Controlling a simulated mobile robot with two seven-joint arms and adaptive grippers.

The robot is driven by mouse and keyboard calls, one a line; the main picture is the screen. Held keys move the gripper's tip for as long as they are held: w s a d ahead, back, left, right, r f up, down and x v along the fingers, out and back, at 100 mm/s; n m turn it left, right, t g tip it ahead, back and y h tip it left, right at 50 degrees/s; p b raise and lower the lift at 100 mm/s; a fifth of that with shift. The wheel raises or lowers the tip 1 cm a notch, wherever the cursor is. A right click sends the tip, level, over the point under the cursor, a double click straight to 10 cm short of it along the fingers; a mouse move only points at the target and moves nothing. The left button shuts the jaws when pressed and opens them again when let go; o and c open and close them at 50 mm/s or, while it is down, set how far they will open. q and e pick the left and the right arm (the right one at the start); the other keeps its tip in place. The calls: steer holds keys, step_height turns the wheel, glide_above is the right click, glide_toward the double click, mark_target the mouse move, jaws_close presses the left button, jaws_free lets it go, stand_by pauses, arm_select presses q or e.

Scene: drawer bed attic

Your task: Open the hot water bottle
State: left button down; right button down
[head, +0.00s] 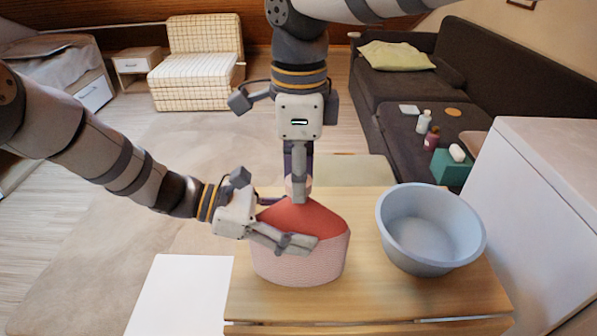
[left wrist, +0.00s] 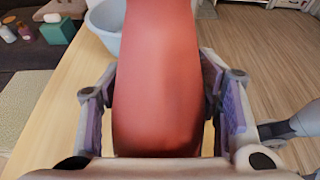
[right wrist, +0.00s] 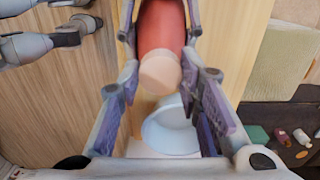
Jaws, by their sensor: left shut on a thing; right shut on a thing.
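The hot water bottle (head: 322,220) stands on the wooden table, with a smooth red upper part and a pink, ribbed lower part. Its red body also shows in the left wrist view (left wrist: 158,85). My left gripper (head: 290,242) is shut on the body from the side, with a finger along each face. The beige round cap (right wrist: 160,72) tops the red neck in the right wrist view. My right gripper (head: 299,190) reaches down from above and is shut on the cap. In the head view its fingers hide most of the cap and neck.
A blue-grey basin (head: 428,240) stands on the wooden table (head: 300,302) right of the bottle. A white cabinet (head: 545,200) rises at the right. Behind are a dark sofa (head: 480,85) and small bottles (head: 424,121). A white surface (head: 180,295) lies at the front left.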

steer(key=n, duration=0.7)
steer(key=shift+w, duration=0.1)
steer(key=n, duration=0.7)
steer(key=shift+r, duration=0.1)
steer(key=n, duration=0.7)
steer(key=shift+n, duration=0.3)
steer(key=n, duration=0.3)
steer(key=shift+n, duration=0.4)
steer(key=n, duration=0.7)
steer(key=shift+n, duration=0.4)
steer(key=n, duration=0.3)
steer(key=shift+n, duration=0.4)
steer(key=n, duration=1.7)
